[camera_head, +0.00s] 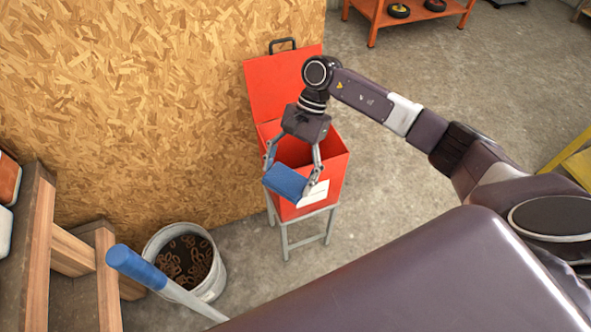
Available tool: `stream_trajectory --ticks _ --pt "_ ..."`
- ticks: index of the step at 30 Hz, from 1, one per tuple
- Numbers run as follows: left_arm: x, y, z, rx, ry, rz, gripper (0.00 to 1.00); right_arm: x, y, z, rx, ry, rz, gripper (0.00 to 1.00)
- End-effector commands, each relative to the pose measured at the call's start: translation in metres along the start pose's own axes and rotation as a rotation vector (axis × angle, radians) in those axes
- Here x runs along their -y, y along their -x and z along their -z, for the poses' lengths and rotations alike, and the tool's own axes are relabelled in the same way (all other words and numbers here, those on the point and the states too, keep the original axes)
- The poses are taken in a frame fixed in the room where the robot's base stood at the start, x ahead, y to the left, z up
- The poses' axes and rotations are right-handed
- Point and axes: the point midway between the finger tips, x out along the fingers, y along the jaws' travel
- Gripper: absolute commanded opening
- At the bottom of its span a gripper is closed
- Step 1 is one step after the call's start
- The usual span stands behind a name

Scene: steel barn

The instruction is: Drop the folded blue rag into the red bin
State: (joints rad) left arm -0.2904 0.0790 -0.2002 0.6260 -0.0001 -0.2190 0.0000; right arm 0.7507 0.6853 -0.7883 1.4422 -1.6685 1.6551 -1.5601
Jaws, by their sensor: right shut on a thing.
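The folded blue rag (286,182) is held in my right gripper (291,176), whose fingers are shut on its two ends. The red bin (332,170) stands on a grey metal stand against the wood-chip wall, with its lid (275,80) raised and leaning back. The gripper and rag are in front of and over the bin's near side in the head view. I cannot tell how high above the rim the rag is. Part of the bin's opening is hidden by the gripper. My left gripper is not in view.
A white bucket (213,284) with rusty chain or rings stands left of the bin. A blue-gripped pole (130,262) crosses in front of it. A wooden shelf (38,215) is at the left. An orange bench (405,18) stands at the back. The concrete floor between is open.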

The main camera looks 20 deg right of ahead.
Motion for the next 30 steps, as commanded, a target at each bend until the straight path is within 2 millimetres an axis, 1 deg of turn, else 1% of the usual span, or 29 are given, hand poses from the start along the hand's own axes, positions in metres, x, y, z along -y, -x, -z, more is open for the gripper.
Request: stream_trajectory --ticks 1,3,6,11,15,18,21,23,26,30 --pt "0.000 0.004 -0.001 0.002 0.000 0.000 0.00 0.012 0.009 0.011 0.004 -0.129 0.074 0.55" --pt "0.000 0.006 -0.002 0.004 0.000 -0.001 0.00 0.029 0.021 0.027 0.002 -0.305 0.176 0.55" --pt "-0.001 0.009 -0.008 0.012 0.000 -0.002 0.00 0.048 0.041 0.051 0.000 -0.545 0.315 0.55" --pt "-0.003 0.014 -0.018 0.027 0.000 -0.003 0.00 0.067 0.072 0.092 0.000 -0.889 0.516 0.55" --pt "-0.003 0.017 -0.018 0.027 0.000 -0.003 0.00 0.074 0.095 0.124 -0.001 -1.130 0.654 0.55" --pt "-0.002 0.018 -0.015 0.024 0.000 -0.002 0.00 0.074 0.106 0.141 -0.002 -1.253 0.724 0.55" --pt "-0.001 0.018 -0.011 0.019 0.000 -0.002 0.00 0.074 0.114 0.153 -0.001 -1.334 0.768 0.55" --pt "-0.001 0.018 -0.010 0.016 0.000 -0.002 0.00 0.073 0.116 0.158 -0.002 -1.362 0.784 0.55" --pt "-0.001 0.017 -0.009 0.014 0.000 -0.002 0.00 0.073 0.116 0.162 -0.001 -1.383 0.794 0.55" --pt "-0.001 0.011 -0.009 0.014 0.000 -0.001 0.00 0.073 0.108 0.167 -0.001 -1.385 0.795 0.55"
